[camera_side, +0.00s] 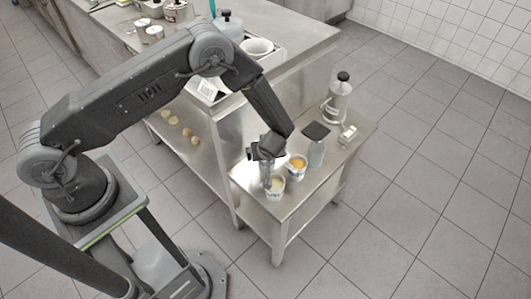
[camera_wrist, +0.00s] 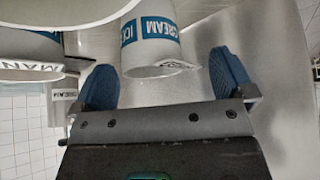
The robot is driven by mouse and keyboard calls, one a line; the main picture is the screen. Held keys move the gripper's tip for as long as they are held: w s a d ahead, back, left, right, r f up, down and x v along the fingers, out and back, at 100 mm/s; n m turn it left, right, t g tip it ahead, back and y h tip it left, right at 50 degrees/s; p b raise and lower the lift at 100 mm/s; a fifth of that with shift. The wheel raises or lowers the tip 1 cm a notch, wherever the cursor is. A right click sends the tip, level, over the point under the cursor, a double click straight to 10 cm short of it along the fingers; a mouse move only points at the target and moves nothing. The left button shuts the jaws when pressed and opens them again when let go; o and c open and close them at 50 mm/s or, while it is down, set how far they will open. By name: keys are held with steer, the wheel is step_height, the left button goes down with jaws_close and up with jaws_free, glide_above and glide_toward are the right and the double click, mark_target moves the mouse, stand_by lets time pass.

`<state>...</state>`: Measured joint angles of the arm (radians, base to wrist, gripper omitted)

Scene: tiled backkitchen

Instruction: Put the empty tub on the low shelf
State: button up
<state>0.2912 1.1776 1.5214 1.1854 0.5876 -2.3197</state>
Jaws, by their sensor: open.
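Two small white tubs stand on the small steel side table (camera_side: 322,178). The nearer tub (camera_side: 274,191) looks pale yellow inside, and the other tub (camera_side: 298,172) shows orange contents. I cannot tell which tub is empty. My gripper (camera_side: 267,176) is at the nearer tub, its tips partly hidden by the arm. In the wrist view, the open blue fingers of my gripper (camera_wrist: 165,78) have a white tub with a blue "ICE CREAM" label (camera_wrist: 150,38) between them, with gaps showing. The low shelf (camera_side: 197,151) is under the large steel counter.
Several round yellowish items (camera_side: 186,131) lie on the low shelf, leaving bare steel nearer the front. A bottle with a black cap (camera_side: 339,95), a dark flat item (camera_side: 315,130) and a clear vessel (camera_side: 316,153) stand on the side table. Another labelled tub (camera_wrist: 30,60) is at left in the wrist view.

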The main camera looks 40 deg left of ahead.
steer(key=v, duration=1.2)
steer(key=s+a+r+m, duration=0.2)
steer(key=a+r, duration=0.1)
steer(key=r, duration=1)
steer(key=s+a+r+m+t+h, duration=0.1)
steer(key=s+r+m, duration=0.3)
steer(key=s+r, duration=0.5)
steer(key=s+a+r+m+h, duration=0.2)
steer(key=s+r+m+h, duration=0.2)
steer(key=s+r, duration=0.5)
steer(key=shift+s+a+r+m+t, duration=0.3)
steer(key=shift+s+a+m+t, duration=0.15)
steer(key=shift+s, duration=0.4)
